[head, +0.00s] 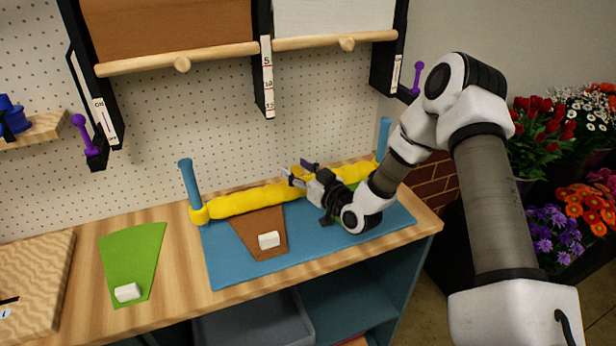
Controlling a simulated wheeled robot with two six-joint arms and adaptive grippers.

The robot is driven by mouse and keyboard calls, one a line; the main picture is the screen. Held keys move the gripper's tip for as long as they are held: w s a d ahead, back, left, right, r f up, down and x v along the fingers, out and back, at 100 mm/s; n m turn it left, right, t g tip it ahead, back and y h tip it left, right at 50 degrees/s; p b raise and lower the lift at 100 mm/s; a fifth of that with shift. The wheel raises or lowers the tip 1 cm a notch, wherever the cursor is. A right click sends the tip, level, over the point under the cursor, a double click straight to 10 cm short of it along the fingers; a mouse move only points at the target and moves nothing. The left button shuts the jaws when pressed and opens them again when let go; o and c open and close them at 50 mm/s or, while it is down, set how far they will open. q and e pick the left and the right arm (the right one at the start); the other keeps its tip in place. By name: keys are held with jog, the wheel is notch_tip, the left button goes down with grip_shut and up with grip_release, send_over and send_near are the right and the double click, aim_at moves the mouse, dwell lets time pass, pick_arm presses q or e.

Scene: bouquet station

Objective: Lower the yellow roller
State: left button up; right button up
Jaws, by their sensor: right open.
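The yellow roller (250,199) is a long lumpy bar lying low across the back of the blue mat (225,272). A yellow ring at its left end is around a blue post (190,180). Its right part shows near a second blue post (384,138). My right gripper (296,174) is open, with its fingers over the middle of the roller. The gripper and wrist hide part of the roller. I cannot tell whether the fingers touch it. My left gripper is out of view.
A brown sheet (262,222) with a white block (269,240) lies on the mat. A green sheet (140,248) with another white block (128,292) lies to the left. Overhead hang brown and white rolls with wooden bars (180,64). Flowers (565,215) stand at right.

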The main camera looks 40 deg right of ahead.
jog(key=s, duration=1.1)
jog(key=shift+d, duration=0.4)
